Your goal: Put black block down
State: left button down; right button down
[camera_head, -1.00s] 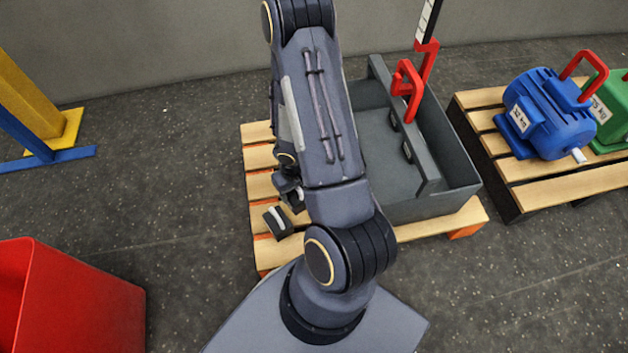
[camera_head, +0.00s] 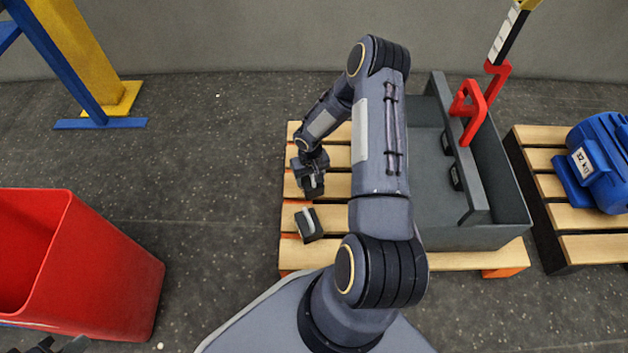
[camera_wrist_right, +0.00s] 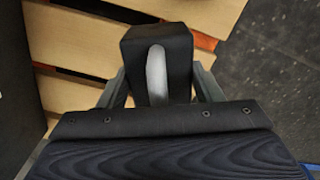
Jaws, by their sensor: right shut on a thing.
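My right gripper (camera_head: 312,180) is shut on a black block (camera_head: 314,190) with a pale handle, over the left part of the wooden pallet (camera_head: 340,188). In the right wrist view the held block (camera_wrist_right: 172,48) sits between the two fingers, with pallet slats beneath. I cannot tell whether it touches the slats. A second black block (camera_head: 309,224) with a pale handle lies on the pallet, nearer to me than the gripper. My left gripper (camera_head: 60,346) shows only as dark tips at the bottom left; its opening is unclear.
A grey open box (camera_head: 490,238) with a red hook (camera_head: 470,105) stands on the pallet's right part. A red bin (camera_head: 110,265) is at left. A blue motor (camera_head: 600,165) sits on another pallet at right. A yellow and blue stand (camera_head: 95,80) is at back left.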

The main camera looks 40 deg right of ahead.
aim_at(309, 182)
jog(key=shift+w+f, duration=0.25)
jog(key=shift+w, duration=0.3)
jog(key=shift+f+b, duration=0.8)
jog(key=shift+f, duration=0.7)
jog(key=shift+f, duration=0.1)
jog(key=shift+c, duration=2.1)
grip_release()
jog(key=shift+s+f, duration=0.1)
jog(key=shift+s, duration=0.05)
